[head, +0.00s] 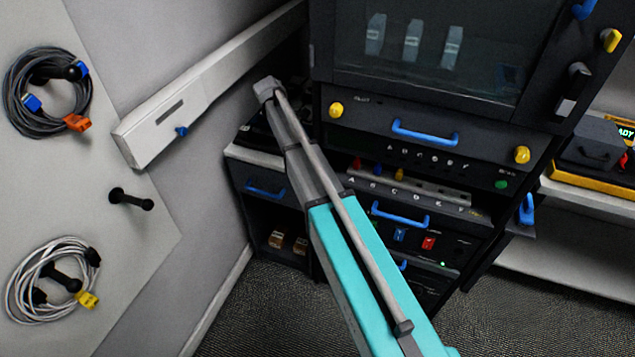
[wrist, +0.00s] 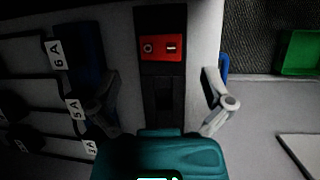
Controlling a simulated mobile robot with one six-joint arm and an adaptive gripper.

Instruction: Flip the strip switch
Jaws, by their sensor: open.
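A red rocker switch (wrist: 162,48) with a round mark on its left and a light bar on its right shows in the wrist view. It sits in a black panel (wrist: 176,14) on a pale grey body. My gripper (wrist: 160,88) is open and empty, with one finger on each side of the black panel, just below the switch in the picture. I cannot tell whether a finger touches anything. In the head view I cannot make out the switch or the gripper; my arm covers part of the cabinet corner.
Labelled dark slots (wrist: 30,95) lie left of the gripper, and a green box (wrist: 299,52) lies right. In the head view a rack with a blue handle (head: 424,131) stands centre right. Coiled cables (head: 45,92) hang on the left wall board. Carpet is clear at lower right.

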